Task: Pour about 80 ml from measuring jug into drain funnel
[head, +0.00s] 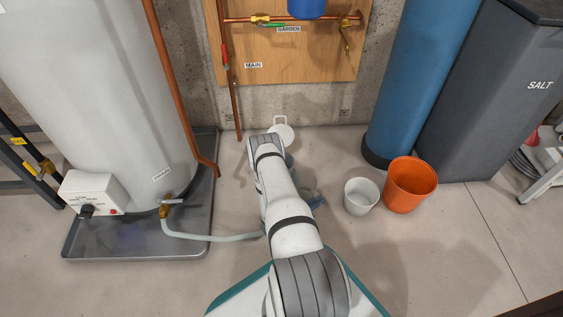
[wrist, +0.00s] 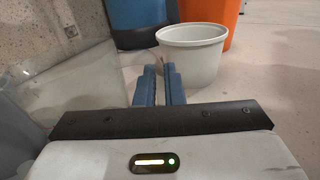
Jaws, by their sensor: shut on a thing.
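My gripper (wrist: 160,84) shows two blue fingers close together in the wrist view, with a narrow gap between them. It is shut on what I take to be the measuring jug. A large clear, see-through body (wrist: 72,82) fills the left of that view beside the fingers and seems to be this jug; its contents cannot be made out. In the head view my arm hides most of the gripper, and only blue fingertips (head: 316,202) show, left of the white bucket. A white round piece with a loop (head: 281,131) near the wall is partly behind my arm; it may be the funnel.
A white bucket (head: 361,196) stands right of my gripper, beside an orange bucket (head: 411,184). A blue tank (head: 411,75) and grey salt bin (head: 490,95) stand behind. A heater sits in a metal tray (head: 137,247) at left, its pale hose (head: 210,238) running toward my arm.

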